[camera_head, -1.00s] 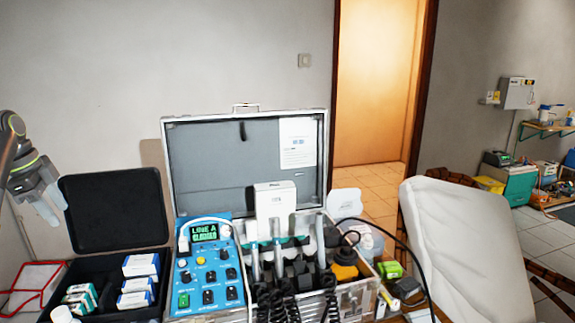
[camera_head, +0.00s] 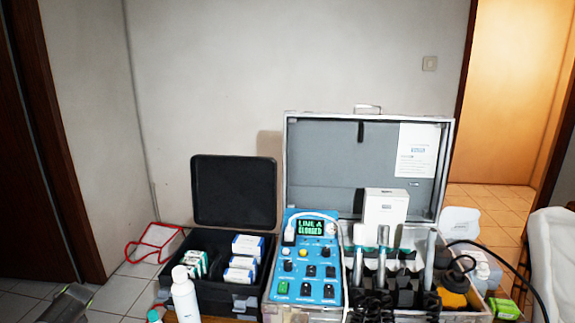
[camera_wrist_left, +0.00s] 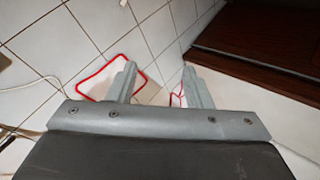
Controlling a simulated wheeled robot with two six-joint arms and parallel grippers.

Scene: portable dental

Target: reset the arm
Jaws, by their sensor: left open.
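My left gripper (camera_wrist_left: 158,85) shows in the left wrist view with its two grey fingers spread apart and nothing between them but floor and part of a red-edged thing behind. In the head view only a dark piece of my left arm shows at the lower left edge, and its fingers are out of sight there. My right gripper is in neither view.
An open silver case (camera_head: 300,158) holds a blue control panel (camera_head: 305,262) and handpieces. Left of it are an open black case (camera_head: 235,190) with small boxes and a white bottle (camera_head: 185,295). A red-edged frame (camera_head: 155,240) lies beyond. A dark wooden edge (camera_wrist_left: 265,55) is near my left gripper.

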